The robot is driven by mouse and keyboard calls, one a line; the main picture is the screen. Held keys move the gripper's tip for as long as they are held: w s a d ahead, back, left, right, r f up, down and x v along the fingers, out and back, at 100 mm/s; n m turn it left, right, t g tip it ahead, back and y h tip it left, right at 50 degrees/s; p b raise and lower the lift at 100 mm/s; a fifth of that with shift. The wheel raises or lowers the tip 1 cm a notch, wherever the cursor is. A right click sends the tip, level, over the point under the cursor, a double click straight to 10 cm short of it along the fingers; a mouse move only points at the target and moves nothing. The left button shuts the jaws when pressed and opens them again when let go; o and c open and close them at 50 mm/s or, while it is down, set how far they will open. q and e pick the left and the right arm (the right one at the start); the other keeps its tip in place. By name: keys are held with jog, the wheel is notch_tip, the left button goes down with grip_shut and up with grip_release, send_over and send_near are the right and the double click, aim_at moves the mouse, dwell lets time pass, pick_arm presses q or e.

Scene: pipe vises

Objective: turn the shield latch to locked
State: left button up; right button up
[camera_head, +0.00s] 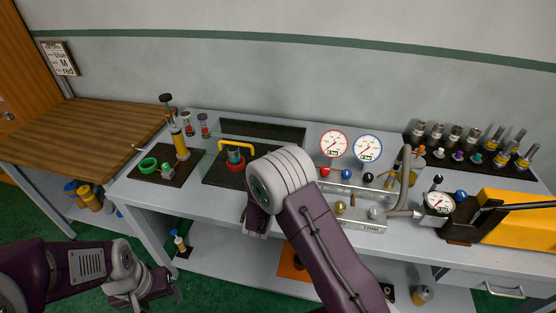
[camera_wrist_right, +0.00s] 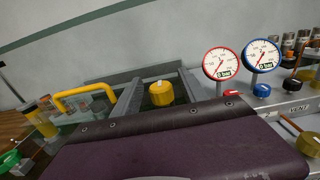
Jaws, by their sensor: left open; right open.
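A yellow round knob (camera_wrist_right: 161,93), which may be the shield latch, shows in the right wrist view; I cannot read its latch position. My right gripper (camera_wrist_right: 158,76) is open, its two grey fingers on either side of the knob in the picture; contact cannot be told. In the head view my right wrist covers this spot. The yellow handle (camera_head: 238,145), apparently of the clear shield, stands just left of that wrist and also shows in the wrist view (camera_wrist_right: 85,97). My left gripper (camera_head: 165,292) is open and empty, low at the left, away from the bench.
Red and blue gauges (camera_head: 334,143) stand right of my right arm, with a metal manifold (camera_head: 360,217) in front. A green ring (camera_head: 148,165) and a yellow cylinder (camera_head: 181,146) stand at the left. Several fittings (camera_head: 457,134) line the back right.

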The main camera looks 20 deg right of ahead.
jog(key=b+v, duration=0.2)
jog(key=v, duration=0.7)
jog(key=shift+d, duration=0.1)
